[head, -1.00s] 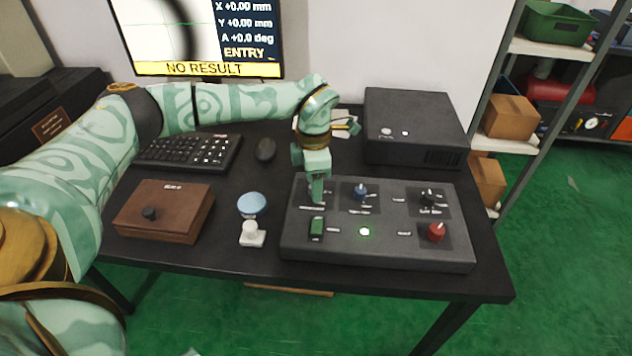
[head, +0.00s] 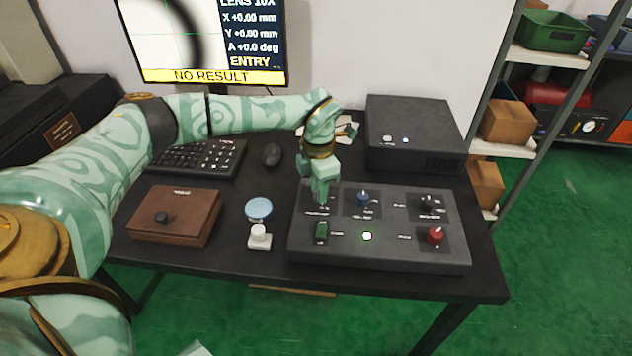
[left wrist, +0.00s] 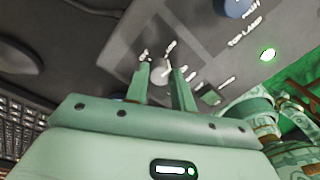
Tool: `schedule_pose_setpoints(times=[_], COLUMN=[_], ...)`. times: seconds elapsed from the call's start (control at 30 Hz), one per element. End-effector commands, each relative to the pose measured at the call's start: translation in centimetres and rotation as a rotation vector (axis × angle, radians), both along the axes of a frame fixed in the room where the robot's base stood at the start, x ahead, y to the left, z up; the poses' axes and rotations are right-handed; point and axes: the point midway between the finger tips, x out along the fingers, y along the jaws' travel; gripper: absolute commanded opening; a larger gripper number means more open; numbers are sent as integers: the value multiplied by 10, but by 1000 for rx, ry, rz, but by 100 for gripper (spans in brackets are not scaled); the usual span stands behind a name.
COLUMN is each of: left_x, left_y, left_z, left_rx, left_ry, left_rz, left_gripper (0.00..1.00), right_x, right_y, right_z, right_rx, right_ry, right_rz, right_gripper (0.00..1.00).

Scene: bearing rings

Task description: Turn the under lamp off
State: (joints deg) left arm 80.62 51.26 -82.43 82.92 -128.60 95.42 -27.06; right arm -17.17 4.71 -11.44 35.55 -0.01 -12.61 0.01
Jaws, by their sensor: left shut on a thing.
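The grey control panel (head: 385,257) lies on the black desk. My left gripper (head: 321,197) points down at its upper left knob. In the left wrist view this small grey knob (left wrist: 160,72) sits between the two fingertips of my left gripper (left wrist: 161,80), which is shut on it. The fingers mostly hide the knob in the head view. A blue knob (head: 363,199) is just right of it; the left wrist view shows "TOP LAMP" lettering near the blue knob. A green rocker switch (head: 321,231) and a lit green light (head: 367,236) are in the front row. My right gripper is out of view.
A black knob (head: 428,204) and a red knob (head: 435,236) are on the panel's right. A white-based stand with a blue disc (head: 259,209) and a brown box (head: 176,216) stand to the left. A black case (head: 413,135) is behind the panel. The monitor (head: 212,40) reads "NO RESULT".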

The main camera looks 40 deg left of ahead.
Motion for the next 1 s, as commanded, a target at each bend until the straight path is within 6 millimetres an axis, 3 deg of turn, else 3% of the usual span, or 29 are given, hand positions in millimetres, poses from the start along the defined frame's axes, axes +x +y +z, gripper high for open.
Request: schedule_pose_setpoints(times=[0.03,0.3,1.0], left_x=[-1,-1,0], left_y=[-1,0,0], left_z=[8,8,6], left_rx=[0,-1,-2], left_ry=[-4,-4,-4], left_rz=[37,295,960], left_gripper=[2,2,2], right_x=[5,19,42], right_y=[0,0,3], right_z=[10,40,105], right_rx=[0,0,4], right_ry=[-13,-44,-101], right_rz=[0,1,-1], right_gripper=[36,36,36])
